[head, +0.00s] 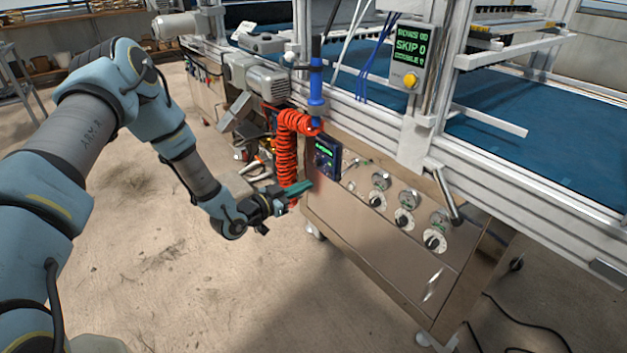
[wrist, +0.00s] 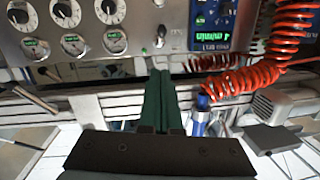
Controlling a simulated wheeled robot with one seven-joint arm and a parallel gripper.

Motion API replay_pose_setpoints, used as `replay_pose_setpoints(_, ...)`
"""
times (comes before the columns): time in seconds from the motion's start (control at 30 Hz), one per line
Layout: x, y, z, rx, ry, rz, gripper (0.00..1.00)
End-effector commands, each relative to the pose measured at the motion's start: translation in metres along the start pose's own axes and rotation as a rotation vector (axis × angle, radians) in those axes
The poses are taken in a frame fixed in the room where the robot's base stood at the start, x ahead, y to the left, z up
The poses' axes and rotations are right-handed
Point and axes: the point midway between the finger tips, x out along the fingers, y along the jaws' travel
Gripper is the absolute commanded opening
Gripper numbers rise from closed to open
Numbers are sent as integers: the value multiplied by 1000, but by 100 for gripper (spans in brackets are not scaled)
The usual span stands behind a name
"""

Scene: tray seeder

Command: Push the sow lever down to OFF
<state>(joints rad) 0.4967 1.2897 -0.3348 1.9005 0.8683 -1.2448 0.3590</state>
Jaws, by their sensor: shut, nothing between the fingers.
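My gripper (head: 303,190) is in front of the left end of the machine's front panel (head: 385,250), beside the red coiled hose. Its green fingers are shut and empty; they show in the wrist view (wrist: 160,85), pointing toward the panel. A small metal toggle (head: 350,186) sits on the panel right of the blue display; it also shows in the wrist view (wrist: 160,36). A larger angled metal handle (head: 448,196) stands at the panel's upper right. I cannot read an OFF mark or tell which one is the sow lever. My gripper appears apart from both.
The red coiled hose (head: 292,150) hangs close to my gripper. A blue display box (head: 327,157) and several dials with gauges (head: 404,218) are on the panel. A screen with a yellow button (head: 411,58) stands above. The floor (head: 240,290) in front is clear.

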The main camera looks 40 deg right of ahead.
Motion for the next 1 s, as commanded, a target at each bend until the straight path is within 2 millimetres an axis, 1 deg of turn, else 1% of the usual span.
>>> replay_pose_setpoints(0.03,-8,0,4,-2,-2,-2,0)
replay_pose_setpoints(0.1,-16,0,6,-1,-2,-2,0)
replay_pose_setpoints(0.23,-24,1,8,0,0,-1,0)
replay_pose_setpoints(0.83,-26,0,8,0,-1,-1,0)
replay_pose_setpoints(0.93,-29,-8,6,4,-27,-10,0)
replay_pose_setpoints(1.0,-36,-22,5,7,-81,-29,0)
